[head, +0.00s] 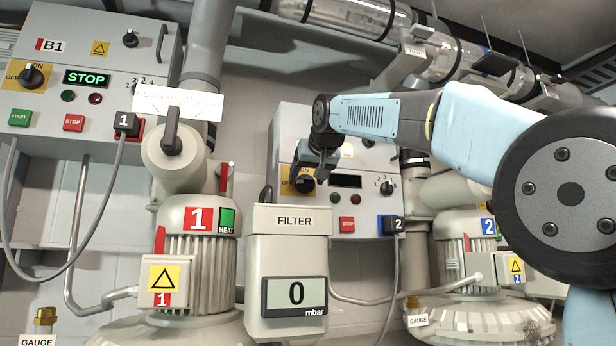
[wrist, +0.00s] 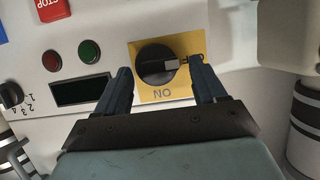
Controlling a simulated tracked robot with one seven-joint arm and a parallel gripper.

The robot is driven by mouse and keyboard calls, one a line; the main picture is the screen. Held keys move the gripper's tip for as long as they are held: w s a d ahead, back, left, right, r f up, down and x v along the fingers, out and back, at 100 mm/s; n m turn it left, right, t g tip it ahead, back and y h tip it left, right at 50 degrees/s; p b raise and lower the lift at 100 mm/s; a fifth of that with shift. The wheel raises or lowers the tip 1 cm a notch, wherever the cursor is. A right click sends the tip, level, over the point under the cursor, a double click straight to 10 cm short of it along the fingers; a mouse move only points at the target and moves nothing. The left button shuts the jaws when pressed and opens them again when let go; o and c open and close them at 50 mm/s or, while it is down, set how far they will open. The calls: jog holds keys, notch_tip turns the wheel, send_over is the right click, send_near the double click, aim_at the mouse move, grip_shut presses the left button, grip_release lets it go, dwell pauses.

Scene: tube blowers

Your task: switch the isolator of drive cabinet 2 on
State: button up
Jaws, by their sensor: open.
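Drive cabinet 2 (head: 283,135) is the grey box at centre in the head view, with a dark display (head: 346,181) and a blue plug marked 2. Its isolator is a round black knob (wrist: 153,64) on a yellow plate (wrist: 180,91), upside down in the wrist view. The knob's pale mark points at the OFF lettering; ON is at the plate's bottom edge there. My gripper (wrist: 162,80) is open, one finger on each side of the knob in that view. I cannot tell whether they touch it. In the head view my gripper (head: 314,164) partly covers the isolator.
Cabinet B1 (head: 110,45) at left has a lit STOP display. The filter box (head: 290,240), reading 0 mbar, stands below cabinet 2. Blower 1 (head: 200,250) and blower 2 (head: 470,250) flank it. Red (wrist: 51,61) and green (wrist: 90,51) lamps sit beside the isolator.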

jog(key=shift+c, duration=0.5)
jog(key=c, duration=1)
jog(key=shift+o, duration=0.2)
jog(key=m+y, duration=0.2)
jog(key=m, duration=0.1)
jog(key=shift+w+d, duration=0.15)
jog(key=shift+d, duration=0.15)
jog(key=m+y, duration=0.2)
jog(key=m, duration=0.1)
jog(key=shift+d+f+g, duration=0.1)
jog(key=shift+d+g, duration=0.2)
jog(key=m, duration=0.1)
jog(key=m+y, duration=0.1)
jog(key=m, duration=0.1)
jog(key=m+y, duration=0.1)
jog(key=shift+w+d+f, duration=0.2)
jog(key=shift+d+f, duration=0.05)
jog(key=shift+d+f+m+t+y, duration=0.15)
jog(key=shift+m+t+y, duration=0.2)
jog(key=shift+m, duration=0.5)
jog(key=shift+f+m+t+y, duration=0.2)
jog(key=shift+m+t, duration=0.25)
jog(key=shift+m, duration=0.4)
jog(key=shift+w, duration=0.1)
